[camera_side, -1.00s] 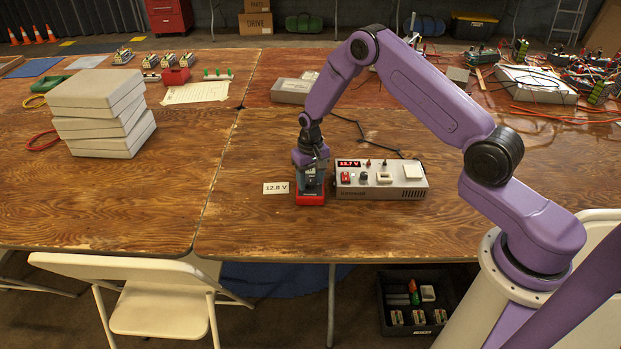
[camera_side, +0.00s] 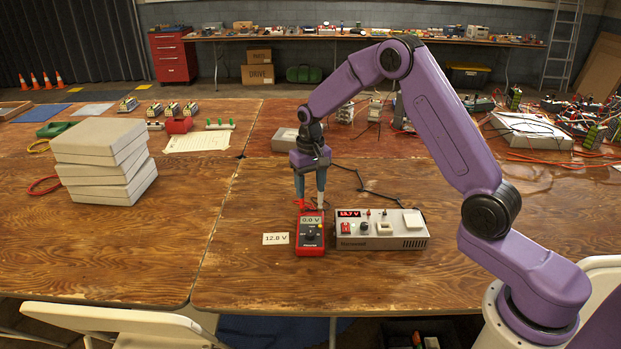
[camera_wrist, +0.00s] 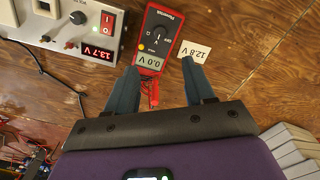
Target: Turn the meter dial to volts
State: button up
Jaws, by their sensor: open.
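My gripper (camera_side: 310,202) points down above the display end of the meter, apart from the dial. Red leads (camera_wrist: 154,94) show at the meter's end.
A grey power supply (camera_side: 382,230) stands close to the right of the meter, its display reading 13.7 V. Stacked pale boxes (camera_side: 105,160) stand at left. The table in front of the meter is clear.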

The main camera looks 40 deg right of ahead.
jog(key=shift+r, duration=1.1)
